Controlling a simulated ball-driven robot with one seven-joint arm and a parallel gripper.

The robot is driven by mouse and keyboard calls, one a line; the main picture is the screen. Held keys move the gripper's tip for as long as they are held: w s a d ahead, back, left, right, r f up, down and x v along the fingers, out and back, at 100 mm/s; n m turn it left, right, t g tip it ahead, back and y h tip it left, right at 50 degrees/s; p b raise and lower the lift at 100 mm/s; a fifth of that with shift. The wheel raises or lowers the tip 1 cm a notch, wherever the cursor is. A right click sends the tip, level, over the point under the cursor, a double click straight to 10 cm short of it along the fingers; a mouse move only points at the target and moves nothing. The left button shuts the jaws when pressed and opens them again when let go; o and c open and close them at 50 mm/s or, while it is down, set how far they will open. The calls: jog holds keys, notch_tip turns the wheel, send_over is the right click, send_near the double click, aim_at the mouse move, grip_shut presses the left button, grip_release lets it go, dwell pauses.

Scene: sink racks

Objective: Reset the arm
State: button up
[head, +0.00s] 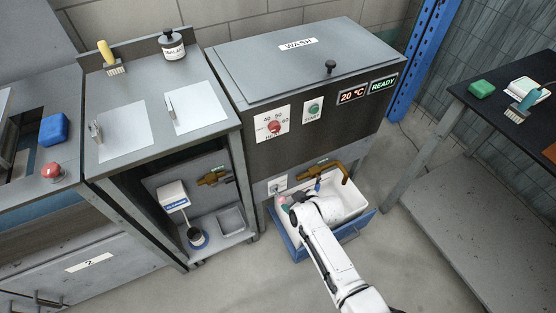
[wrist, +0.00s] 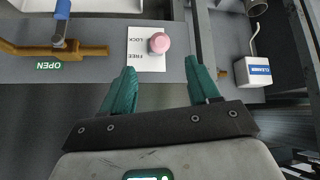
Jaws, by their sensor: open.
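My white arm reaches in from the lower right of the head view to the front of the wash unit, over the white basin (head: 346,207) in the blue drawer (head: 350,229). My gripper (wrist: 160,78) has two teal fingers, spread apart with nothing between them in the wrist view. Beyond the fingertips, a round pink knob (wrist: 159,43) sits on a white plate (wrist: 138,48) marked LOCK and FREE. A gap shows between fingers and knob. In the head view the gripper is small and partly hidden by my arm.
A brass pipe with a blue-handled valve (wrist: 60,30) and an OPEN label lies left of the knob. A white cleaner box (wrist: 252,71) is to the right. A grey cabinet (head: 160,150) stands left, a dark table (head: 510,110) right. Floor between is clear.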

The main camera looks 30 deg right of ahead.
jog(key=s+r+m+g+p, duration=0.1)
jog(key=s+r+g, duration=0.1)
jog(key=s+r, duration=0.4)
jog(key=s+d+r+m+g+h, duration=0.1)
jog(key=s+r, duration=0.6)
jog(key=s, duration=0.7)
jog(key=s+r+m+g+p, duration=0.1)
jog(key=s+r+g, duration=0.2)
jog(key=s+r, duration=0.3)
jog(key=s, duration=0.4)
jog(key=shift+s+d+r+m+g+p, duration=0.2)
jog(key=shift+s+d+m+g+p, duration=0.1)
jog(key=shift+s+d+m+g, duration=0.1)
